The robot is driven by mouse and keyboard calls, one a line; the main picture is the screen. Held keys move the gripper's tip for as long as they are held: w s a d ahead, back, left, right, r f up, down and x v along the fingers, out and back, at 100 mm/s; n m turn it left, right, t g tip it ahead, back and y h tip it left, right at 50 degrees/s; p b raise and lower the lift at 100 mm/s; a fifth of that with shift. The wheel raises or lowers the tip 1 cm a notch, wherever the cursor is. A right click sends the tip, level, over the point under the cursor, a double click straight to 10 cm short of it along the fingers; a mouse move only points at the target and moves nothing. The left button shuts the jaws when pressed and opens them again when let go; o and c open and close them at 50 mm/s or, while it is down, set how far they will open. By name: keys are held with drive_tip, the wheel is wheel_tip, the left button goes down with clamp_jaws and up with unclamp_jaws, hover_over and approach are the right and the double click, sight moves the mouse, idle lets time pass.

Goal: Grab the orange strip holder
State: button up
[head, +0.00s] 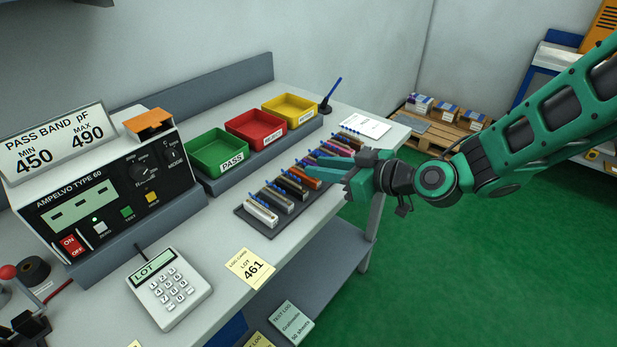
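The orange strip holder (305,178) lies in a dark rack (245,218) on the bench, in a row of several strip holders. A dark brown one lies on its near side, with grey and white ones nearer still. My gripper (318,170) reaches in from the right, its fingers over or just beside the orange holder's far end. The fingers partly hide the holders behind it. I cannot tell whether the fingers touch it or how far apart they are.
Green (219,145), red (270,128) and yellow (290,108) trays stand behind the rack. A meter (95,195) with an orange fixture on top and a keypad (170,288) stand at left. A lot card (250,267) lies in front.

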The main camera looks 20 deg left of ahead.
sight(304, 163)
drive_tip(key=shift+x, duration=3.1)
drive_tip(key=shift+w+d+f, duration=0.1)
drive_tip(key=shift+d+f, duration=0.05)
drive_tip(key=shift+f, duration=0.05)
clamp_jaws()
